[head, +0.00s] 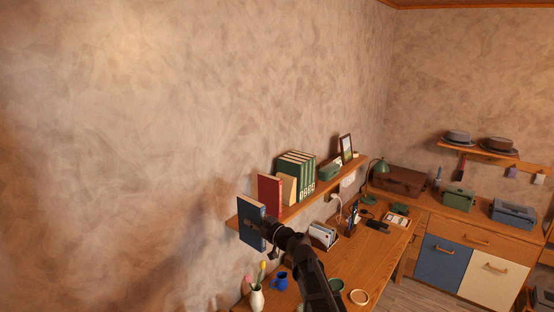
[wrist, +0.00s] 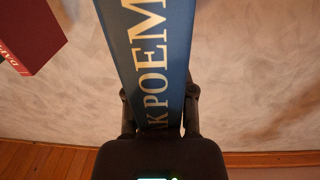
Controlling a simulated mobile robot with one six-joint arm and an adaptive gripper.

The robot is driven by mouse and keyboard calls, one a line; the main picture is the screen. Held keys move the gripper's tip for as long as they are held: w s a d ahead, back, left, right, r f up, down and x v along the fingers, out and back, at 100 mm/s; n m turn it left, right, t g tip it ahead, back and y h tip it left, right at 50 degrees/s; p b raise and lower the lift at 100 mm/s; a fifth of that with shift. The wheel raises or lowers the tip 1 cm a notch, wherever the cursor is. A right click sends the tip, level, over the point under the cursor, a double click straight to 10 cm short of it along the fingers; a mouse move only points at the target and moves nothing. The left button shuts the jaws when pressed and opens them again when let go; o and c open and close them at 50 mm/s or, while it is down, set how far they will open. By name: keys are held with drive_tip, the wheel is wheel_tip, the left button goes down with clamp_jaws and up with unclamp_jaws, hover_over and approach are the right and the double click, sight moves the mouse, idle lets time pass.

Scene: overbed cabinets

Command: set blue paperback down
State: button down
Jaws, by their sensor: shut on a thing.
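The blue paperback (head: 251,222) is upright at the near left end of the wall shelf (head: 296,208). My gripper (head: 266,238) is shut on its lower spine from the front right. In the wrist view the blue paperback (wrist: 152,60) stands between both fingers of my gripper (wrist: 160,115), with pale letters along its spine. Whether its bottom edge touches the shelf cannot be told. A red book (head: 270,190) stands just beyond it on the shelf, and this red book shows apart from it at upper left in the wrist view (wrist: 30,35).
Beyond the red book stand a tan book (head: 289,188), several green volumes (head: 296,172), a green box (head: 330,172) and a picture frame (head: 346,148). The desk (head: 360,258) below holds a vase (head: 257,299), a blue mug (head: 279,281) and a letter holder (head: 322,236).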

wheel_tip(320, 180, down, 15)
drive_tip(key=b, duration=1.4)
drive_tip(key=shift+s+d, duration=0.1)
